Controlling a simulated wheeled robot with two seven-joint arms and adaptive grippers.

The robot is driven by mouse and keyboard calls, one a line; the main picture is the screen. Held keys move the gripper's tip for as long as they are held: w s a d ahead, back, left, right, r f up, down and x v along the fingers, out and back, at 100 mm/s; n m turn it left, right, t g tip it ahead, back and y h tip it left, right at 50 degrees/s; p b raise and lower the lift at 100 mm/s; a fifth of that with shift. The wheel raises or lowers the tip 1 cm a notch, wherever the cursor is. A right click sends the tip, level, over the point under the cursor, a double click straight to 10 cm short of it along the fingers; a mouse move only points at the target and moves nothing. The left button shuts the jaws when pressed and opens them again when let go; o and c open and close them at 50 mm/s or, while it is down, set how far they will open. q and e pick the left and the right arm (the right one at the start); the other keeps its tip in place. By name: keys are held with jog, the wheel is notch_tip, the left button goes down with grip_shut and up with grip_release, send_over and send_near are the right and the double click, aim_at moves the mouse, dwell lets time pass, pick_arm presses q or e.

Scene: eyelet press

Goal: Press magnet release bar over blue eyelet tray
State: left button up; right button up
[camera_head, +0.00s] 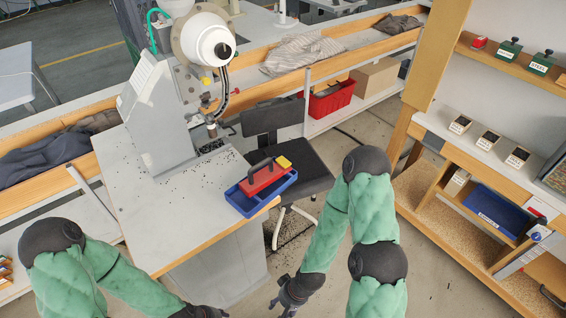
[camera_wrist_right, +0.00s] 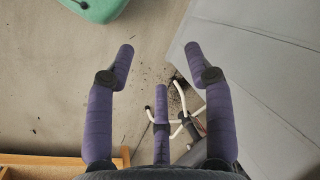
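A red magnet bar (camera_head: 263,179) with a dark handle and a yellow part (camera_head: 284,162) at its far end rests on or in a blue tray (camera_head: 244,204). The tray sits at the right front corner of the press table. My right gripper (camera_head: 284,304) is low at the bottom, in front of the table and apart from the tray. In the right wrist view its purple fingers (camera_wrist_right: 160,55) are spread and empty, above the floor. My left gripper (camera_head: 204,312) is at the bottom edge, mostly cut off; its fingers cannot be made out.
A grey press (camera_head: 158,115) stands on the table (camera_head: 140,220), with dark bits scattered near it. A black chair (camera_head: 300,168) stands behind the tray. On the right, a shelf unit holds another blue tray (camera_head: 497,210) and several small labelled boxes. A red crate (camera_head: 330,100) is behind.

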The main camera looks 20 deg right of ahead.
grip_shut()
dwell(1.1)
